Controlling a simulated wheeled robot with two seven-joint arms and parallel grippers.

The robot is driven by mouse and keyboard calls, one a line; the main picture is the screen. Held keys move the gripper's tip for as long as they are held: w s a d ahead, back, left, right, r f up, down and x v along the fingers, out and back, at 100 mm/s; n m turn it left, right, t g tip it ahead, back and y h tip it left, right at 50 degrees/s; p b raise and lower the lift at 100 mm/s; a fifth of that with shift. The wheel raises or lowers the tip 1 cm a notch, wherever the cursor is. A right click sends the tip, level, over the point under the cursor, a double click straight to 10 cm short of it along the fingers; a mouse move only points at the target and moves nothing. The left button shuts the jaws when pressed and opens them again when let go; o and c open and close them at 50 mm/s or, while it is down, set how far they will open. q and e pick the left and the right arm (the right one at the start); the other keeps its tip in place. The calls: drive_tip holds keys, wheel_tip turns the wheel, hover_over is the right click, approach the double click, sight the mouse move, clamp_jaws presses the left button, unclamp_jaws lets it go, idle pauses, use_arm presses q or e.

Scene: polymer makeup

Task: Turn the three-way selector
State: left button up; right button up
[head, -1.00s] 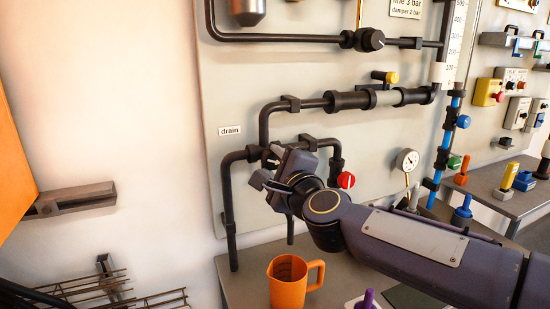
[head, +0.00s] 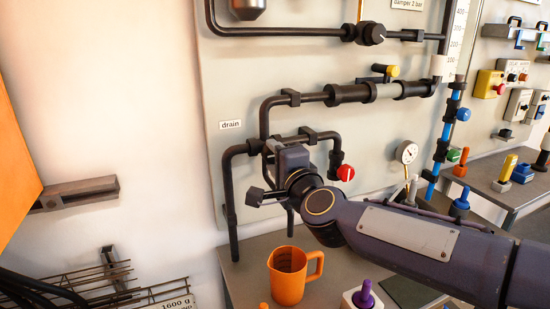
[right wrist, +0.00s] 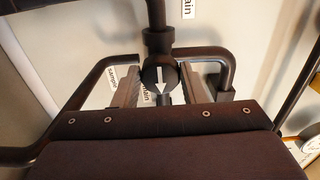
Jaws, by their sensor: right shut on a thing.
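The three-way selector (right wrist: 160,78) is a dark round hub with a white arrow at a pipe junction. In the right wrist view the arrow points down, toward my gripper's palm. Pipes branch from it to the left, right and top. My right gripper (right wrist: 159,88) has one finger on each side of the selector and is shut on it. In the head view my right gripper (head: 268,188) is at the junction below the drain label (head: 230,124), and it and the wrist mostly hide the selector. My left gripper is not in view.
An orange jug (head: 288,284) stands on the bench below the gripper. A red knob (head: 346,173) and a pressure gauge (head: 407,153) are to the right. A wire rack (head: 110,285) is at lower left. Pipes run close around the gripper.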

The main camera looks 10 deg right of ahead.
drive_tip(key=shift+f, duration=0.1)
drive_tip(key=o, duration=0.9)
drive_tip(key=shift+o, duration=0.2)
drive_tip(key=s, duration=0.3)
drive_tip(key=s+d, duration=0.1)
drive_tip(key=s, duration=0.3)
drive_tip(key=shift+s+d, duration=0.2)
drive_tip(key=shift+s, duration=0.15)
drive_tip(key=s+d+f+n+g+p, duration=0.2)
drive_tip(key=s+d+f+n+g, duration=0.2)
drive_tip(key=s+f, duration=0.5)
drive_tip(key=s+d+f+n+g+p, duration=0.3)
drive_tip(key=s+f+n+g, duration=0.5)
drive_tip(key=s, duration=0.6)
drive_tip(key=shift+s+d+f+n+p, duration=0.35)
drive_tip(key=shift+s+f+n, duration=0.05)
drive_tip(key=shift+f+n, duration=0.55)
